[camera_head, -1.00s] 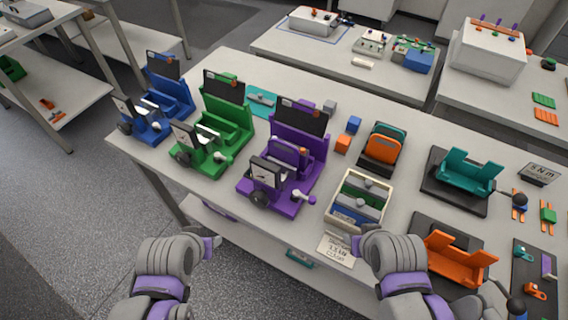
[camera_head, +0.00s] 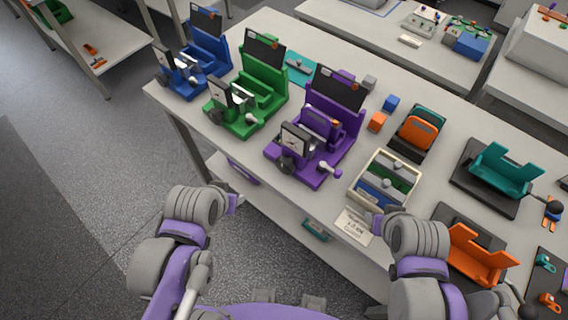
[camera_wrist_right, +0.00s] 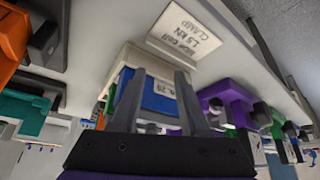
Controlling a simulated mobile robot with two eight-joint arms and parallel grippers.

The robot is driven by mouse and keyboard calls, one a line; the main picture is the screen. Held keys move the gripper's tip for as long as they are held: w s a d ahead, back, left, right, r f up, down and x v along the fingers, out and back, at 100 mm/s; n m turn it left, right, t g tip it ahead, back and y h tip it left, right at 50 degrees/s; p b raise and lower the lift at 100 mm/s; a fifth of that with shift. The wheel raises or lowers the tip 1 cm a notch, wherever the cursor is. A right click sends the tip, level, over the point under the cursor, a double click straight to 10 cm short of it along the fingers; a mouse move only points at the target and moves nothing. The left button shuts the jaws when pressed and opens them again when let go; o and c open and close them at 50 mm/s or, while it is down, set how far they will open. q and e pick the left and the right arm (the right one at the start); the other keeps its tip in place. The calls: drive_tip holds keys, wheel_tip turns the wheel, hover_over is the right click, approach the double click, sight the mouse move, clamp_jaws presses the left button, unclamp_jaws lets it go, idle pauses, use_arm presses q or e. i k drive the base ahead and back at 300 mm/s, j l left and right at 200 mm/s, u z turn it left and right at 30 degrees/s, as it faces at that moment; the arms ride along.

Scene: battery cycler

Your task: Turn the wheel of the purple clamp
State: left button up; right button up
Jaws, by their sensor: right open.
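The purple clamp (camera_head: 342,122) stands on the table, between the green clamp and a box of cells. Its front carries a gauge plate (camera_head: 297,142), a dark round wheel (camera_head: 286,163) and a pale-ended handle (camera_head: 328,169). In the right wrist view the purple clamp (camera_wrist_right: 226,100) is at the right. My right gripper (camera_wrist_right: 159,74) is open and empty, in front of the cell box and to the right of the clamp. It is mostly hidden in the head view. My left gripper (camera_head: 233,204) is off the table's front edge, left of the clamp; its jaw opening is unclear.
A green clamp (camera_head: 262,85) and blue clamp (camera_head: 211,50) stand to the left. The cell box (camera_head: 357,180) and a label card (camera_head: 354,226) lie close to my right gripper. Orange (camera_head: 476,258) and teal (camera_head: 502,174) holders stand to the right.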

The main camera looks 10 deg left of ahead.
sight(285, 164)
drive_tip(key=k+u, duration=0.1)
drive_tip(key=u, duration=0.3)
drive_tip(key=k+j+u, duration=0.1)
drive_tip(key=u, duration=0.35)
drive_tip(key=k+j+u, duration=0.1)
drive_tip(key=u, duration=0.3)
